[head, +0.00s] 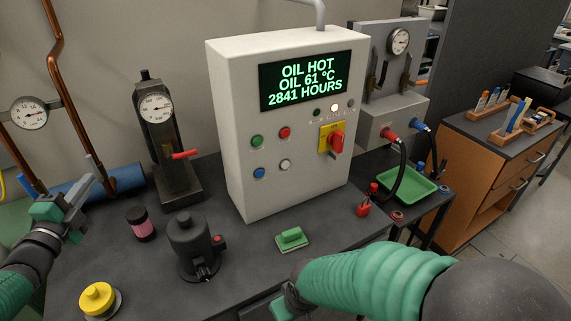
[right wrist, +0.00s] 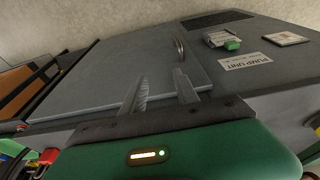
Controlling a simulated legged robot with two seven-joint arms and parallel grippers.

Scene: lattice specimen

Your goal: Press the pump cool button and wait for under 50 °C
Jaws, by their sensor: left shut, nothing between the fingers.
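A pale control box (head: 225,120) stands at the back of the bench. Its screen (head: 305,80) reads "OIL HOT, OIL 61 °C, 2841 HOURS". Its front has a green button (head: 256,142), a red button (head: 285,132), a blue button (head: 260,173) and a white button (head: 285,165); I cannot read which is pump cool. A red rotary switch (head: 336,141) sits on a yellow plate. My left gripper (head: 80,203) is shut and empty, left of the box and apart from it. My right gripper (right wrist: 160,92) is open and empty, facing a grey surface; it is mostly hidden in the head view.
A "PUMP UNIT" label (right wrist: 246,61) shows in the wrist view.

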